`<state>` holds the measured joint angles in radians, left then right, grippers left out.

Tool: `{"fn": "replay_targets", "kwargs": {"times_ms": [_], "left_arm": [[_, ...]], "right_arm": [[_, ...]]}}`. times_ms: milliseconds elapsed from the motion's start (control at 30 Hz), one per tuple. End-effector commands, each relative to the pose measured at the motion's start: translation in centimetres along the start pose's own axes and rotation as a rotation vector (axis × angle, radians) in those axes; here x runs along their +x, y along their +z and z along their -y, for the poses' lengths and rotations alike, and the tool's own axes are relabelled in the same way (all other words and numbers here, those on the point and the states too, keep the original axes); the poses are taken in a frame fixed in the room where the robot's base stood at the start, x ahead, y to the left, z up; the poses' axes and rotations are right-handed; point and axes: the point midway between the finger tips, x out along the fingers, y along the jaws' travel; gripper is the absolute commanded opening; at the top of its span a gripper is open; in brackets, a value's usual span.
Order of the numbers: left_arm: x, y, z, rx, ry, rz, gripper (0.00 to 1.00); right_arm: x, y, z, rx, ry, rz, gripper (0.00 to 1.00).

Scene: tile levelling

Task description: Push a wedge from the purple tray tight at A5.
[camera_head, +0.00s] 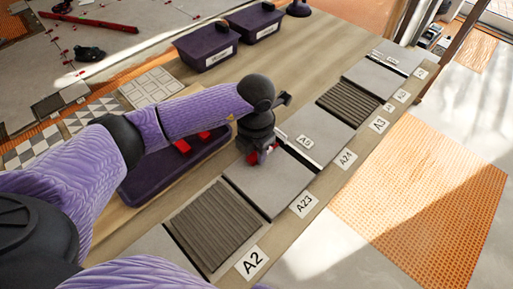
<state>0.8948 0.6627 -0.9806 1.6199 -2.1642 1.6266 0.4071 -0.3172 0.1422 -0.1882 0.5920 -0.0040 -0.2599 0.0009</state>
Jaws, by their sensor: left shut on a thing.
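My left gripper (264,155) is shut on a red wedge (254,158), held low over the near left side of the tile row. The purple tray (150,196) lies left of it, partly hidden behind my left arm, with several red wedges (190,142) in it. The label A5 (305,142) is on a grey tile just right of the gripper, beside a dark and white strip (300,152) in the joint between two tiles. Whether the wedge touches the strip cannot be told. My right gripper is not in view.
Grey and ribbed tiles run diagonally along the bench, with labels A2 (252,261), A23 (304,204), A24 (347,159) and A3 (380,124) along the edge. Sample tiles (150,87) lie behind my arm.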

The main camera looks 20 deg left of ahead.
Motion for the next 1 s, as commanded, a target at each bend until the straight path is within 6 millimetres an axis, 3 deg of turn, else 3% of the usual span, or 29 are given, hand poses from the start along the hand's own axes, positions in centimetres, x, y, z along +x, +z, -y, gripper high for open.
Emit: {"fn": "replay_targets", "kwargs": {"times_ms": [367, 1000], "left_arm": [[0.2, 0.5, 0.0, 0.0, -0.001, 0.0, 0.0], [0.0, 2.2, 0.0, 0.0, 0.0, 0.0, 0.0]], "right_arm": [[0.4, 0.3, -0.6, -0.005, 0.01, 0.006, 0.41], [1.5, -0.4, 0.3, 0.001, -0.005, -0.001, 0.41]]}}
